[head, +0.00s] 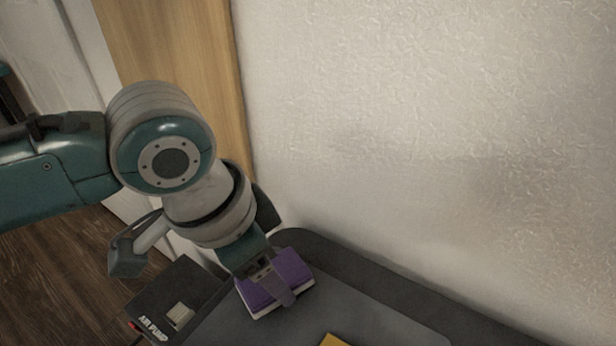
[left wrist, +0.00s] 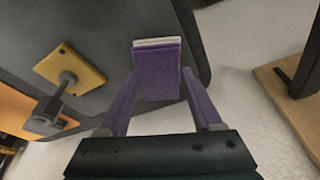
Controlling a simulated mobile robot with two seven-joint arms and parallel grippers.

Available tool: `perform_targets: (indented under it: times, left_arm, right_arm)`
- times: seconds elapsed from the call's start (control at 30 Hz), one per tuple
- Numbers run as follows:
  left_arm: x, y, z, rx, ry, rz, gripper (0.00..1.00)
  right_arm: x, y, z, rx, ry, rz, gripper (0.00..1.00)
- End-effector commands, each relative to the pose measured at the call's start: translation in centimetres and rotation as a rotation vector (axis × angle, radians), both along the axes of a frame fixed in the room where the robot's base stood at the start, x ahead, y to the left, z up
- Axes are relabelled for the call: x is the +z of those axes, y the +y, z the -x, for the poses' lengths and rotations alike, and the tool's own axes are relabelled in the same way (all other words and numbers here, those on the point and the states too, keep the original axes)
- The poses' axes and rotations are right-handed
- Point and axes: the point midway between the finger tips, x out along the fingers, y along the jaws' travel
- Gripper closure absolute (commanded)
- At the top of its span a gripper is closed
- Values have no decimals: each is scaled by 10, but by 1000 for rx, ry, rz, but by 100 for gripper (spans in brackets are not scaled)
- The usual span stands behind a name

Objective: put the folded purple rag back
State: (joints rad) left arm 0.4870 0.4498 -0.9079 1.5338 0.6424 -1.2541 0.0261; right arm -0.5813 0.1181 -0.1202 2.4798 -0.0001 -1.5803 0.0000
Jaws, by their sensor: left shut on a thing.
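The folded purple rag (head: 295,266) is at the far left corner of the dark grey surface (head: 360,306) in the head view, with a pale layer along its edge. In the left wrist view the rag (left wrist: 157,78) sits between the two fingers, its pale edge pointing away. My left gripper (head: 272,277) is shut on the rag from above; its fingers also show in the left wrist view (left wrist: 160,70). I cannot tell whether the rag touches the surface. My right gripper is not in view.
A black box marked AIR PUMP (head: 160,300) stands left of the surface. A yellow piece (head: 333,340) shows at the bottom edge; a yellow plate with a grey knob (left wrist: 72,68) is in the left wrist view. A pale textured wall (head: 430,130) rises behind.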

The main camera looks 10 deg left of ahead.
Motion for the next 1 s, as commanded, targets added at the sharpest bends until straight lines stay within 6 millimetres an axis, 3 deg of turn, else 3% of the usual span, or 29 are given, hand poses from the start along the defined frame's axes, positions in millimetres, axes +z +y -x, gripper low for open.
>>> perform_targets:
  times: [0.37, 0.4, 0.67, 1.0]
  left_arm:
    - [-7, 0, 0, 0, -1, 0, 78]
    - [-8, 0, 0, 0, -1, 0, 33]
    - [-8, 0, 0, 0, -1, 0, 4]
    - [1, 1, 0, -1, -3, 1, 4]
  right_arm:
    - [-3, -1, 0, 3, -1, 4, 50]
    - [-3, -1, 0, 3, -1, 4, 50]
    - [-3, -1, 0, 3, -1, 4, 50]
    - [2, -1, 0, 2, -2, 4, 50]
